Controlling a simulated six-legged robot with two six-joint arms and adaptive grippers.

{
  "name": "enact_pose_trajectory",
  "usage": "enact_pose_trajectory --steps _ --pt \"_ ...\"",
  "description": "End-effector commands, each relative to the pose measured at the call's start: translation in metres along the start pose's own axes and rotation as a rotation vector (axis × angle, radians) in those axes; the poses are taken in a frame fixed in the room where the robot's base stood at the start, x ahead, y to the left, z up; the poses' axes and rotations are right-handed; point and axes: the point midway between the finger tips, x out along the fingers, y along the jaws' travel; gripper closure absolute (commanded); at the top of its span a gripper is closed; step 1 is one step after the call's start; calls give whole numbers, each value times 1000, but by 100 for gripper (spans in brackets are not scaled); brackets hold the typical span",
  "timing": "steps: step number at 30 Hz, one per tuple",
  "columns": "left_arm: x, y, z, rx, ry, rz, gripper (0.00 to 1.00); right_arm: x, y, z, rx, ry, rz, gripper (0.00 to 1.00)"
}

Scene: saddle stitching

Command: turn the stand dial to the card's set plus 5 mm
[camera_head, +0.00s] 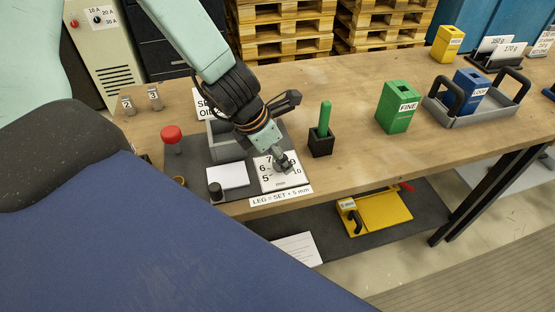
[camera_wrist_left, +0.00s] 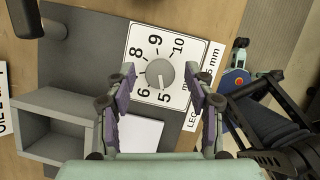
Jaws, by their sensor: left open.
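The stand dial is a white square plate (camera_head: 268,182) with a grey round knob, at the front edge of the dark mat. In the left wrist view the knob (camera_wrist_left: 160,73) sits among numbers 5 to 10, and its pale mark appears to point near 5. My left gripper (camera_head: 283,163) is over the dial, fingers apart on either side of the knob; I cannot tell whether they touch it. A label strip (camera_head: 281,197) reads "LEG = SET + 5 mm". A white card (camera_head: 228,176) lies left of the dial with no readable writing. My right gripper is not in view.
The bench between is clear.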

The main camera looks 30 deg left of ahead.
Motion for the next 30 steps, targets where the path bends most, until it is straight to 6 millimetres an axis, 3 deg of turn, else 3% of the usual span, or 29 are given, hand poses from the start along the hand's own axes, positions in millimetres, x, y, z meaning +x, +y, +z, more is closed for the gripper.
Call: enact_pose_trajectory --steps 11,30 --pt "2 0 0 -1 0 -1 47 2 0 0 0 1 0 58" --pt "2 0 0 -1 0 0 100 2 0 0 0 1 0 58"
